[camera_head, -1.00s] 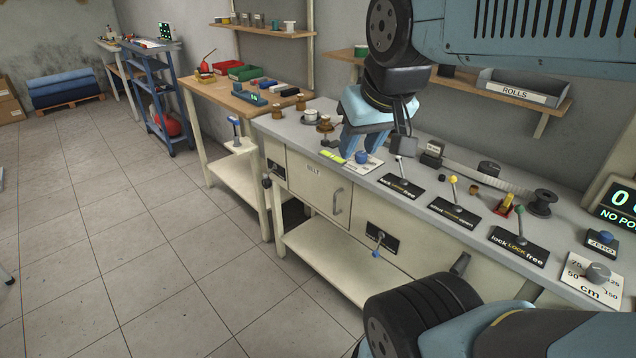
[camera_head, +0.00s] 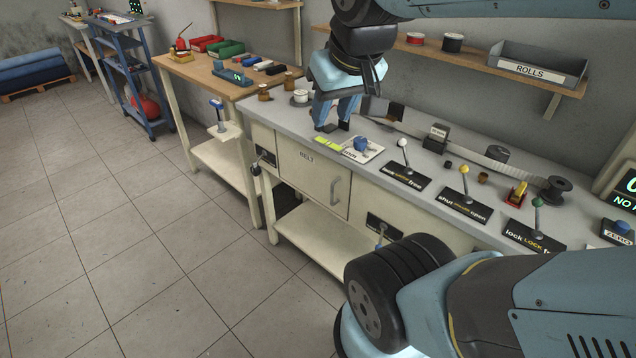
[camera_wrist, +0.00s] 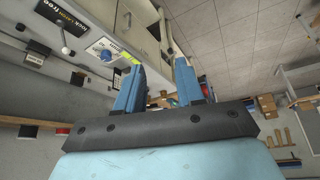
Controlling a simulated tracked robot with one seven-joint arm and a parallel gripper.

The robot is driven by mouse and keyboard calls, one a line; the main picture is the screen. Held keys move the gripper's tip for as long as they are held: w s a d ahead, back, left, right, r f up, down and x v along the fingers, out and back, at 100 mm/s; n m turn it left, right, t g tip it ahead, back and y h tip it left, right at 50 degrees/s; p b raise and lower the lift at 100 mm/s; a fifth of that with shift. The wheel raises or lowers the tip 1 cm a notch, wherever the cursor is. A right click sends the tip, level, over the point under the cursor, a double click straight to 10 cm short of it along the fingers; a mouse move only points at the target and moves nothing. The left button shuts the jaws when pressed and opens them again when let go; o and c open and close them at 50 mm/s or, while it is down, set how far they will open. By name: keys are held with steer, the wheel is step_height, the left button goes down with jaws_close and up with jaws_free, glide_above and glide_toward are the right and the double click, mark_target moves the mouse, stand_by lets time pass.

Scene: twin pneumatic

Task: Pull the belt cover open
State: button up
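The belt cover (camera_head: 305,184) is a cream door labelled BELT on the front of the grey bench. It looks shut, with a grey bar handle (camera_head: 337,191) upright near its right edge. In the wrist view the cover (camera_wrist: 140,22) shows at the top, beyond the fingers. My gripper (camera_head: 332,127) hangs over the benchtop, above and behind the cover, pointing down and apart from the handle. Its two blue fingers stand apart with nothing between them in the wrist view (camera_wrist: 160,78).
A blue knob (camera_head: 361,144) on a white plate and a white-tipped lever (camera_head: 403,146) stand right of my gripper. A cup (camera_head: 300,96) and brown spools stand left of it. A lower shelf (camera_head: 318,238) juts out under the cover. The floor in front is clear.

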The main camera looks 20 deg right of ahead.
steer(key=w+a+f+n+g+h, duration=0.1)
steer(key=w+f+n+h, duration=0.55)
steer(key=f, duration=0.75)
steer(key=w+f+n+h, duration=0.5)
steer(key=w+f+n, duration=0.25)
steer(key=f, duration=0.65)
steer(key=w+a+f+n+g+h, duration=0.1)
steer(key=w+f+n+h, duration=0.6)
steer(key=f, duration=0.7)
steer(key=w+d+m, duration=0.1)
steer(key=w+d, duration=0.2)
steer(key=d, duration=1.1)
steer(key=shift+f+y, duration=0.2)
steer(key=shift+y, duration=0.25)
steer(key=shift+w, duration=0.1)
jaws_close()
steer(key=shift+w+r, duration=0.1)
